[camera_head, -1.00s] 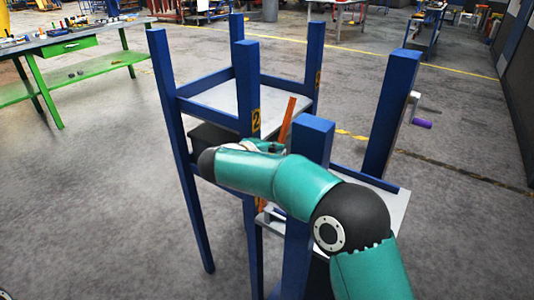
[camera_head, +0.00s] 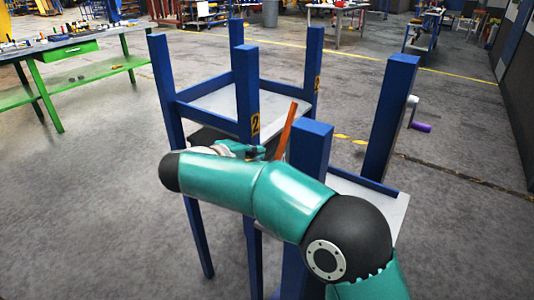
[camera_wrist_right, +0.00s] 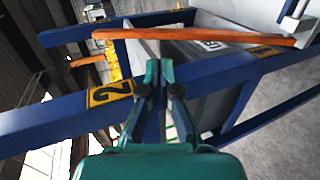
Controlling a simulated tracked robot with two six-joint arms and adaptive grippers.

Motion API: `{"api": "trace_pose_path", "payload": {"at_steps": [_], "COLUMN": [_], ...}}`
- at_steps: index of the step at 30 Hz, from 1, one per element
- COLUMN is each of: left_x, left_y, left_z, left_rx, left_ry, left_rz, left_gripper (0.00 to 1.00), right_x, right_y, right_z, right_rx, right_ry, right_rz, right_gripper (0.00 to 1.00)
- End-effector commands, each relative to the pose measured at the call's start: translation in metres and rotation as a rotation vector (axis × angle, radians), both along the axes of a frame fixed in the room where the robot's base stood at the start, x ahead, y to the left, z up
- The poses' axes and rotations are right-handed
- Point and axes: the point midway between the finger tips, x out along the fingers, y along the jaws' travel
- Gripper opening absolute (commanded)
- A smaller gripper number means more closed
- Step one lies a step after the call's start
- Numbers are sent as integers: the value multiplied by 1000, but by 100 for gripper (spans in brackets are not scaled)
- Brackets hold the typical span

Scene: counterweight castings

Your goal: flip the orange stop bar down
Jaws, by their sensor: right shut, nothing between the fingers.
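The orange stop bar (camera_head: 287,130) stands up steeply, leaning a little, between the blue posts in the head view; my arm hides its lower part. In the right wrist view the bar (camera_wrist_right: 200,36) runs across the top, just beyond my fingertips. My right gripper (camera_wrist_right: 153,68) is shut and empty, its tips pointing at the bar; whether they touch it I cannot tell. In the head view the right gripper (camera_head: 258,152) is partly hidden behind my forearm, just left of the bar. My left gripper is out of view.
A blue frame (camera_head: 248,85) with tall posts and a yellow label "2" surrounds the bar. A grey plate (camera_head: 215,105) lies in its rear part. A crank with a purple handle (camera_head: 421,127) is at right. A green workbench (camera_head: 85,65) stands far left; open floor lies between.

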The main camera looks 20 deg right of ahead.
Motion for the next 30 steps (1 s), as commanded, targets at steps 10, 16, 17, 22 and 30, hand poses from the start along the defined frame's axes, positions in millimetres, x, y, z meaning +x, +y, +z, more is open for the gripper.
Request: {"api": "trace_pose_path", "payload": {"at_steps": [10,16,17,22,30], "left_x": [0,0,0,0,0], "left_y": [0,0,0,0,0], "left_z": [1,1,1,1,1], "left_rx": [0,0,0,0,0], "left_ry": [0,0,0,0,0], "left_rz": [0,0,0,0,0], "left_gripper": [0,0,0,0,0], "right_x": [-23,-24,-24,-24,-19], "right_y": [30,31,31,30,28], "right_z": [22,23,23,21,-64], "right_rx": [1,1,1,2,89], "right_ry": [0,0,0,4,190], "right_rz": [0,0,0,1,76], "right_gripper": [0,0,0,0,0]}}
